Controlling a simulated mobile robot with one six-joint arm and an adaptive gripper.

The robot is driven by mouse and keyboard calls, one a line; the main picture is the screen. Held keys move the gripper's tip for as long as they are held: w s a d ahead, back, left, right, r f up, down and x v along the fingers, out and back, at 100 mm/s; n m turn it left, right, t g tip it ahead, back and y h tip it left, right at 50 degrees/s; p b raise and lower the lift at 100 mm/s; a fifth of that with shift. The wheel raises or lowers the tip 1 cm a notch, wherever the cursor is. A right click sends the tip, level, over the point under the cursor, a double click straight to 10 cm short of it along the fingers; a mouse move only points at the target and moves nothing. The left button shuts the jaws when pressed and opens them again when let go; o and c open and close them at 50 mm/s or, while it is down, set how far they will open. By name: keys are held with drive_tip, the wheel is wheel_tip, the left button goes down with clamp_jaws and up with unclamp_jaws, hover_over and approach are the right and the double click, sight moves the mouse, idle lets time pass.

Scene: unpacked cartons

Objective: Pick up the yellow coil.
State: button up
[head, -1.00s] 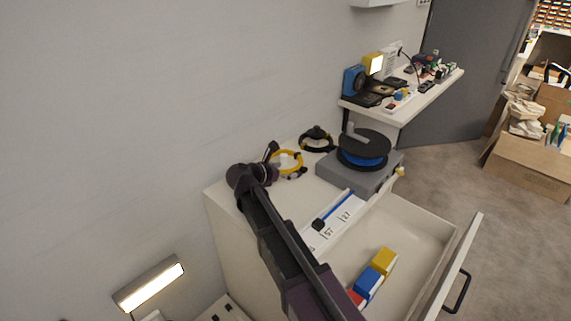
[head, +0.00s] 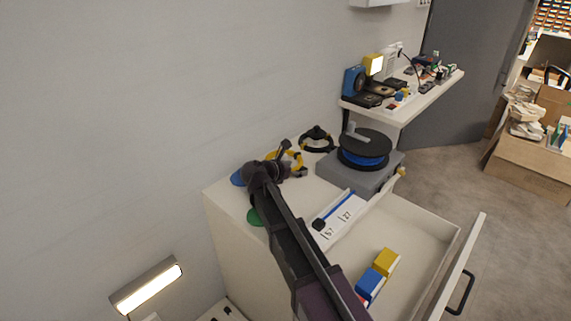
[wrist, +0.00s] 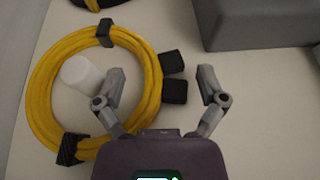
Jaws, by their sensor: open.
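The yellow coil (wrist: 40,95) lies flat on the pale cabinet top, with black ties around it and two black cable ends at its right side. In the head view the coil (head: 299,158) is partly hidden by my arm. My gripper (wrist: 160,76) is open and empty above it. In the wrist view the left finger shows over the ring's inside and the right finger outside it, with the coil's right side and black ends between them. I cannot tell how high the fingers are above the coil.
A black coil (head: 318,139) and a grey box (head: 340,172) with a blue-and-black spool (head: 364,151) are close by. Blue (head: 237,178) and green (head: 254,217) round things lie left. An open drawer (head: 430,228) holds several coloured boxes.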

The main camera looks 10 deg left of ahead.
drive_tip(key=c, duration=1.2)
drive_tip(key=shift+r, duration=0.2)
wheel_tip(320, 180, up, 10)
drive_tip(key=p, duration=1)
drive_tip(key=shift+f, duration=0.2)
